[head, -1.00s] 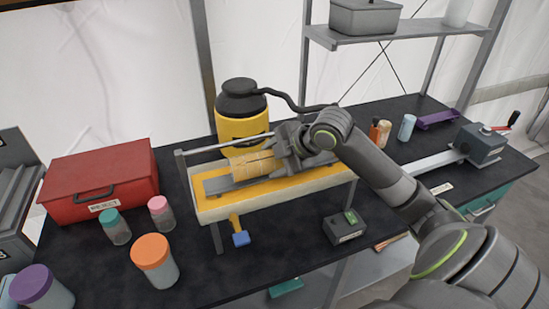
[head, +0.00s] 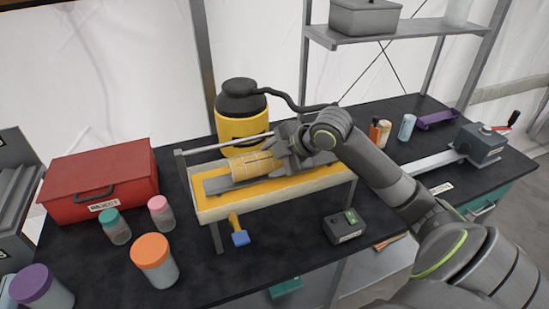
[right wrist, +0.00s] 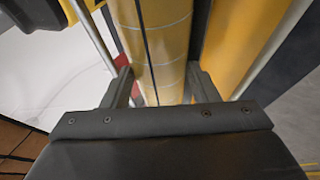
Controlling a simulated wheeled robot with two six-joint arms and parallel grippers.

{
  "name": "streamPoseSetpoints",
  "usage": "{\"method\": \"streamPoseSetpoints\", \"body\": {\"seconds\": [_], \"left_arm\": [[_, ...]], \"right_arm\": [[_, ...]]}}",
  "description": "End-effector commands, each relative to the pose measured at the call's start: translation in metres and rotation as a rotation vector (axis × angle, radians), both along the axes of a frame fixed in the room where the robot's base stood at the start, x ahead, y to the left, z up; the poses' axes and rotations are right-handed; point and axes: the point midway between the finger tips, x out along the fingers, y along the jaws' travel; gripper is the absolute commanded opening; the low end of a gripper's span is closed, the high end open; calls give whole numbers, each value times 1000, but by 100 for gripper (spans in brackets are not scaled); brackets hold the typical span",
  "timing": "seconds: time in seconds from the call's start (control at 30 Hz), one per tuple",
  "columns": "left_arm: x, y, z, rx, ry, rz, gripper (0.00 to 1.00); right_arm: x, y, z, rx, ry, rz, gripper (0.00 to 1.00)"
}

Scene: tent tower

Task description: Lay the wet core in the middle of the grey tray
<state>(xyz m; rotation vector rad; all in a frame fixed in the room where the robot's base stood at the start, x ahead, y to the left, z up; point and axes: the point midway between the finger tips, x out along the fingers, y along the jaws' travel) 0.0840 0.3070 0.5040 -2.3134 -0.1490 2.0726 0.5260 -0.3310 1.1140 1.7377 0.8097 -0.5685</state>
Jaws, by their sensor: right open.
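A yellow-tan core (head: 257,165) with thin lines around it lies lengthwise on a grey tray-like strip (head: 218,185) in the yellow-topped bed (head: 235,204). The core fills the middle of the right wrist view (right wrist: 165,40), with a dark line along it. My right gripper (head: 282,152) is at the core's right end. In the right wrist view my right gripper (right wrist: 163,88) is open, one finger on either side of the core. I cannot tell whether either finger touches it. The core's right end is hidden by the gripper. My left gripper is not in view.
A rail (head: 222,144) runs behind the bed, with a yellow tank (head: 242,127) behind it. A red case (head: 100,182) and lidded jars (head: 155,262) stand left. A small control box (head: 345,228) stands in front. Small bottles (head: 406,127) and a purple tray (head: 438,119) are right.

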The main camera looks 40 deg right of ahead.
Motion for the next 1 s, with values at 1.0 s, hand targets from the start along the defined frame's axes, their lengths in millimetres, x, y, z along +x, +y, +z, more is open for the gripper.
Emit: {"method": "streamPoseSetpoints", "body": {"seconds": [1.0], "left_arm": [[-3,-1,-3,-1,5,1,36]], "right_arm": [[-54,-21,53,-6,10,-2,79]]}}
